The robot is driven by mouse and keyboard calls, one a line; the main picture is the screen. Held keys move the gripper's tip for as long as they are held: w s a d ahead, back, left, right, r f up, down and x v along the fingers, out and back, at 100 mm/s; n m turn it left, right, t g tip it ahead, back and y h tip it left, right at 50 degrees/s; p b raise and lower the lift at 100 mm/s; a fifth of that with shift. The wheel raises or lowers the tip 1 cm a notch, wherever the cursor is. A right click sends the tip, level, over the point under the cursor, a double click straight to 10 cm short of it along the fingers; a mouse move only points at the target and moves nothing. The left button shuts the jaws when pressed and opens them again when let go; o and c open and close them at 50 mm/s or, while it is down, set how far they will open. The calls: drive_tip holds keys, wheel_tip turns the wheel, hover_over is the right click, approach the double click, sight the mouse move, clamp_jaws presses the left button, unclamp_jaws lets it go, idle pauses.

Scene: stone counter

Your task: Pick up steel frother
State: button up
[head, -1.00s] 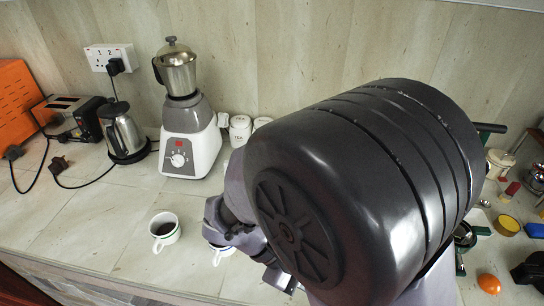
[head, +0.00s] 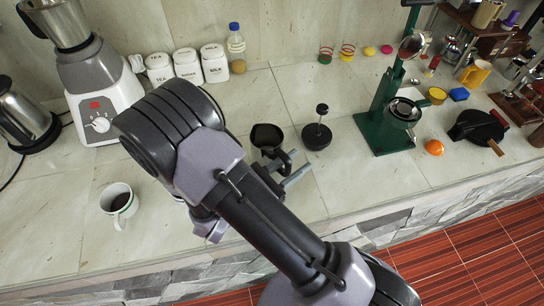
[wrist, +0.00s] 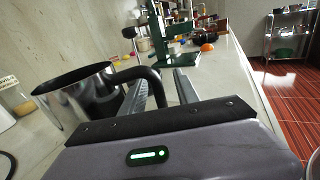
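The steel frother is a shiny open-topped jug with a black handle. In the wrist view the frother (wrist: 78,103) stands at the left, with its handle reaching right. In the head view the frother (head: 266,136) looks dark and stands upright on the counter, its lower front partly hidden by my gripper. My gripper (head: 297,163) is low over the counter, just in front of the frother. Its two fingers are apart in both views. In the wrist view the handle shows between the fingers; whether either finger touches it I cannot tell.
A black plunger-like item (head: 317,136) stands right of the frother. A green press (head: 388,125) is further right, with an orange ball (head: 434,147). A white cup (head: 119,204) and blender (head: 92,95) are left. White canisters (head: 187,67) stand behind. The counter's front edge is close.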

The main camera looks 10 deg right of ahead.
drive_tip(key=shift+w+d, duration=0.15)
drive_tip(key=shift+d, duration=0.25)
drive_tip(key=shift+a, duration=0.1)
clamp_jaws()
idle(1.0)
